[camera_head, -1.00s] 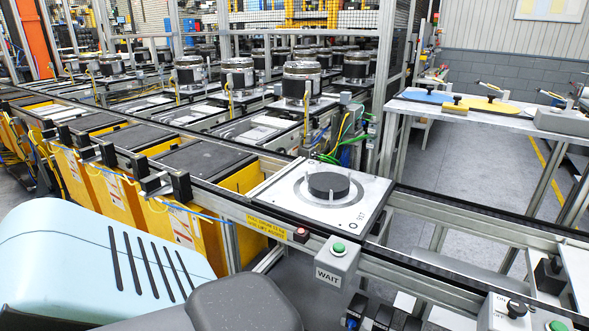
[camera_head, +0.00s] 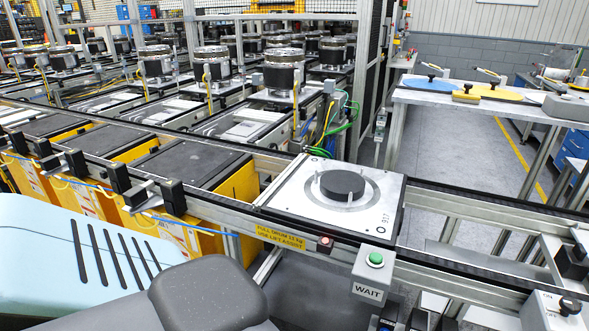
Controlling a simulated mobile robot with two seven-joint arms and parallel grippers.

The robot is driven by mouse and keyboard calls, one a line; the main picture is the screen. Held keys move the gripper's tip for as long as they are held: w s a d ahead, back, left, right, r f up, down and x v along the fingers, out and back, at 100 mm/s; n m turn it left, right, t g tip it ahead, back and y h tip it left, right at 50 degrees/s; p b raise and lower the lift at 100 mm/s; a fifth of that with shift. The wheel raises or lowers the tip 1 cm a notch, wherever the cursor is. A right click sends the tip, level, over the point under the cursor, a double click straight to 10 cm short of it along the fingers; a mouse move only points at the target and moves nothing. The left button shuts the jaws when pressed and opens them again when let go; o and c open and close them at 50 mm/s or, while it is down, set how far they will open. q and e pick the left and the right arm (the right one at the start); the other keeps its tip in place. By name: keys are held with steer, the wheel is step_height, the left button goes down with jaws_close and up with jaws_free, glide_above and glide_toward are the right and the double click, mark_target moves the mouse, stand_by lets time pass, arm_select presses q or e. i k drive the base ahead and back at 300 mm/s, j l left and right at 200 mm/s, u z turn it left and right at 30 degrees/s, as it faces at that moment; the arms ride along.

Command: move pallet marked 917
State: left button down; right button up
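The pallet marked 917 (camera_head: 300,200) is a white square plate on the conveyor rails, right of centre in the head view. A round black disc (camera_head: 342,186) sits in its middle inside a grey ring, with small upright pins around it. The number 917 is printed near its right corner. Neither of my grippers shows in the view. Only a pale blue and grey part of my own body fills the lower left.
A WAIT box (camera_head: 368,289) with a green button is mounted in front of the pallet. A small red button (camera_head: 325,242) and a yellow sign (camera_head: 281,237) are on the front rail. The conveyor (camera_head: 480,203) right of the pallet is empty. A table (camera_head: 530,110) stands at the back right.

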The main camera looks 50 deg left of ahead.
mark_target(361, 204)
steer(key=k+j, duration=0.1)
steer(key=j, duration=0.3)
steer(key=k+j, duration=0.1)
steer(key=j, duration=0.35)
steer(key=k+j, duration=0.1)
steer(key=j, duration=0.3)
steer(key=k+j, duration=0.1)
steer(key=j, duration=0.35)
